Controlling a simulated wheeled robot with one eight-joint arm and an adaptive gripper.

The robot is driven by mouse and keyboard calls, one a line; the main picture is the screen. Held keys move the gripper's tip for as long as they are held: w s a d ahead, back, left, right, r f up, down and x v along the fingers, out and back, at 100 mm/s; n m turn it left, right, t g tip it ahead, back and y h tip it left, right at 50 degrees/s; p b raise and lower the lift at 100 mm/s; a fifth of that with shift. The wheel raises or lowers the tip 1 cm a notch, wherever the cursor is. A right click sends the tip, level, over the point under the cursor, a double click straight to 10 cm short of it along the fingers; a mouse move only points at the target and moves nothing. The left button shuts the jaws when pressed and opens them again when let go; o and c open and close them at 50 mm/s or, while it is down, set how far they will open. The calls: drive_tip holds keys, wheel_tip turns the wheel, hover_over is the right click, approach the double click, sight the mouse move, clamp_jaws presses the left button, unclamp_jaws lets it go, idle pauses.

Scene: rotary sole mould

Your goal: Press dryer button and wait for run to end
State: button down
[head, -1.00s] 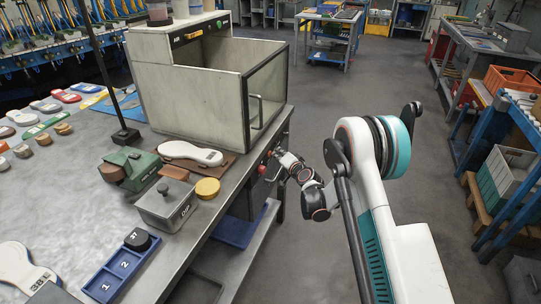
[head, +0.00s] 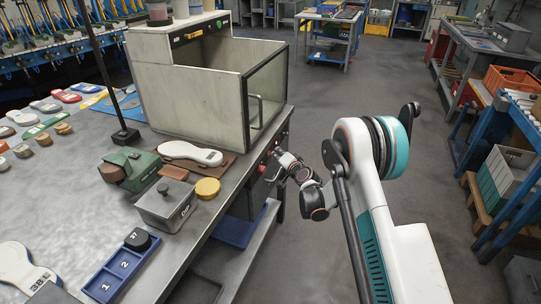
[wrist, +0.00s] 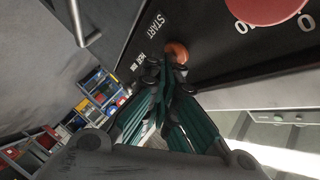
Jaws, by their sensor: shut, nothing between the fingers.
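The dryer is a pale box (head: 190,98) with a clear front door, standing on the bench. A black control panel (wrist: 205,30) on the bench's front side carries the word START in the wrist view. A small orange-brown round button (wrist: 177,50) sits beside this word, and part of a larger red button (wrist: 265,8) shows at the top. My gripper (wrist: 165,72) is shut and empty, its fingertips right at the small button and partly overlapping it in view. I cannot tell whether they touch it. In the head view my gripper (head: 277,154) is at the panel, small and partly hidden.
The bench (head: 75,180) holds a white sole (head: 192,152), a green device (head: 132,168), a grey DIP box (head: 166,207), a yellow disc (head: 207,187) and a blue numbered tray (head: 118,268). A blue rack (head: 490,190) stands at right.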

drive_tip(key=shift+s+d, duration=0.3)
drive_tip(key=shift+d, duration=0.4)
drive_tip(key=d, duration=0.1)
drive_tip(key=s+d, duration=0.1)
drive_tip(key=d, duration=0.2)
drive_tip(key=shift+s+d, duration=0.35)
idle(0.5)
